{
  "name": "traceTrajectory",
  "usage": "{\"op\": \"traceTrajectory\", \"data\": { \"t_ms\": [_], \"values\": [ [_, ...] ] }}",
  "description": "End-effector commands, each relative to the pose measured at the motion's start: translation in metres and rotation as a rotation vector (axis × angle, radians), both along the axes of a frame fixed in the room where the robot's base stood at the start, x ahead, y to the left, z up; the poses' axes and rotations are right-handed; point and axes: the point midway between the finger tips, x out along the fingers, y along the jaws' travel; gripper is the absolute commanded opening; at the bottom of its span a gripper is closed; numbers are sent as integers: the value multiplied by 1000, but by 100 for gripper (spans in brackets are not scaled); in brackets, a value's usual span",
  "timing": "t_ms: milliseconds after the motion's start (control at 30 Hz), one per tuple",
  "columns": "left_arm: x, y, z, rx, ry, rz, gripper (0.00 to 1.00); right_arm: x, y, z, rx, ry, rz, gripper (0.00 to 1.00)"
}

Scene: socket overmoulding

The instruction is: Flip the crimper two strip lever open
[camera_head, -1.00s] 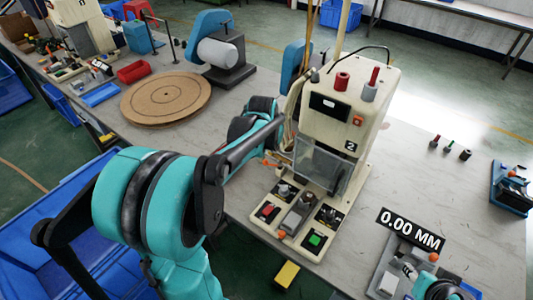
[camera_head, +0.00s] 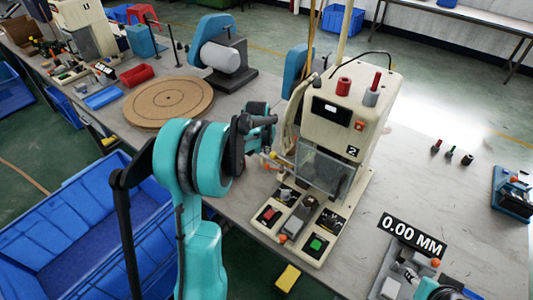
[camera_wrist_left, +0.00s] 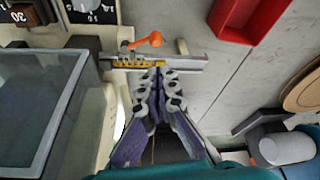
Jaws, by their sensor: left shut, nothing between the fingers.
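Crimper two (camera_head: 345,112) is the cream machine marked 2, with a clear guard at its front. Its strip lever, with an orange knob (camera_head: 274,155), is on the machine's left side. In the left wrist view the orange lever (camera_wrist_left: 148,41) lies roughly crosswise above a metal strip guide (camera_wrist_left: 150,62) with a yellow part. My left gripper (camera_wrist_left: 158,68) is shut and empty, its fingertips close to the guide and just below the lever in the picture. Whether they touch is unclear. In the head view my arm hides most of this gripper.
The clear guard (camera_wrist_left: 40,105) is close to the left gripper. A red bin (camera_wrist_left: 250,18) and a round wooden disc (camera_head: 168,101) are on the table beyond. A gauge reading 0.00 MM (camera_head: 412,235) is at right.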

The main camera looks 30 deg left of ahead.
Motion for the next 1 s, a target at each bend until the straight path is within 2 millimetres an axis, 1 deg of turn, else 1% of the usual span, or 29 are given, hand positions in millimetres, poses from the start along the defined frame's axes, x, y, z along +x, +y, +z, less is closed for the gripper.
{"op": "traceTrajectory", "data": {
  "t_ms": [33, 200, 300, 400, 500, 600, 1000],
  "values": [
    [3, 1, -11, 0, 0, 0, 0, 0, 0, -5, 0, 0, 0, 40],
    [14, 3, -42, 0, 0, -1, 0, 0, 0, -15, 0, 0, 0, 40],
    [19, 4, -57, 0, 0, -1, 0, 0, 0, -20, 0, 0, 0, 40],
    [23, 5, -68, 0, 0, -1, 0, 0, 0, -23, 0, 0, 0, 40],
    [25, 6, -75, 0, 0, -1, 0, 0, 0, -25, 0, 0, 0, 40],
    [26, 6, -77, 0, 0, -1, 0, 0, 0, -25, 0, 0, 0, 40],
    [26, 6, -77, 1, 0, 4, 0, 0, 0, -25, 0, 0, 0, 40]
  ]
}}
